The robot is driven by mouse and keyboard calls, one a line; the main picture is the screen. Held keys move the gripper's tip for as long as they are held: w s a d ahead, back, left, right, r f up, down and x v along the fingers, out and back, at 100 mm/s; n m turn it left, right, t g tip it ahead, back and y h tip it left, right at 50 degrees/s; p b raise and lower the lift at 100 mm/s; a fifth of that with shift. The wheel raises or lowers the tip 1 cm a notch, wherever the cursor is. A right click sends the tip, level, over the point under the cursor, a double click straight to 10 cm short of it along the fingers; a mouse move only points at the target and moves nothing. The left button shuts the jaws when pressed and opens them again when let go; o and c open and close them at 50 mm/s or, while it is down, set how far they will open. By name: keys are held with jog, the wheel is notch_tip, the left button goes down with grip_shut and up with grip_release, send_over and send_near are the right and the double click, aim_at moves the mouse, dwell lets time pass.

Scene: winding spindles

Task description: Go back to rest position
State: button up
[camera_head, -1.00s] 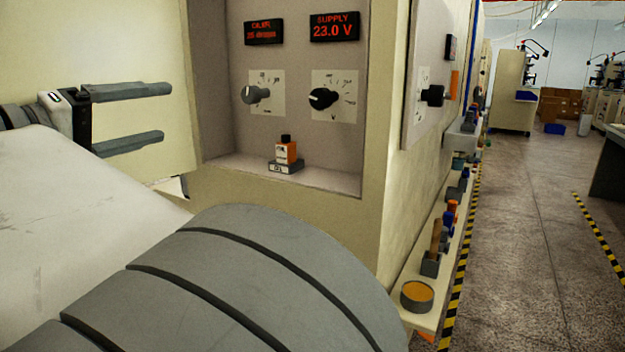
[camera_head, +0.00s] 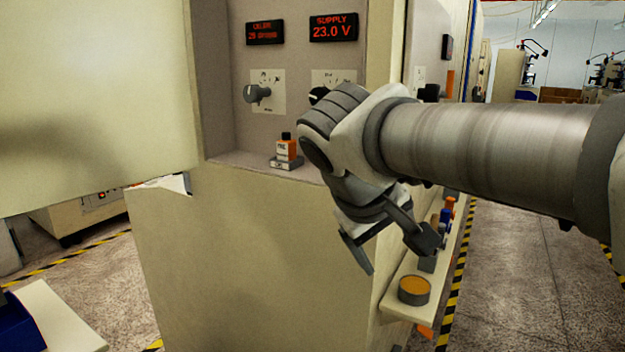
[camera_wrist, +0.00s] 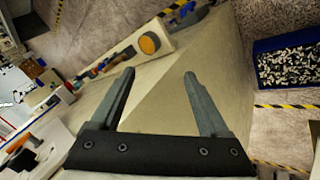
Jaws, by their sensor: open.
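My gripper (camera_head: 392,243) is open and empty in the head view. It hangs fingers-down in front of the cabinet's right front corner, at the lower end of my arm, which enters from the right. In the wrist view my gripper (camera_wrist: 158,78) shows two grey fingers spread wide with nothing between them. The cream cabinet (camera_head: 250,260) lies beyond the fingers. Its recess holds two knobs; the left knob (camera_head: 257,93) is clear, and the right one is mostly hidden behind my arm.
A side shelf (camera_head: 392,300) carries a round orange tin (camera_head: 414,290) and tools, close to my gripper. A blue bin of small parts (camera_wrist: 288,68) stands at right in the wrist view. The aisle floor at right is open.

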jog(key=s+d+f+m+y, duration=0.2)
jog(key=s+f, duration=0.3)
jog(key=s, duration=0.2)
jog(key=s+d+f+m+y, duration=0.2)
jog(key=s+f+m, duration=0.1)
jog(key=s+f, duration=0.25)
notch_tip(320, 180, up, 15)
jog(key=p, duration=1.4)
jog(key=shift+s+a+p, duration=0.2)
jog(key=shift+s+p, duration=0.1)
jog(key=shift+p, duration=0.1)
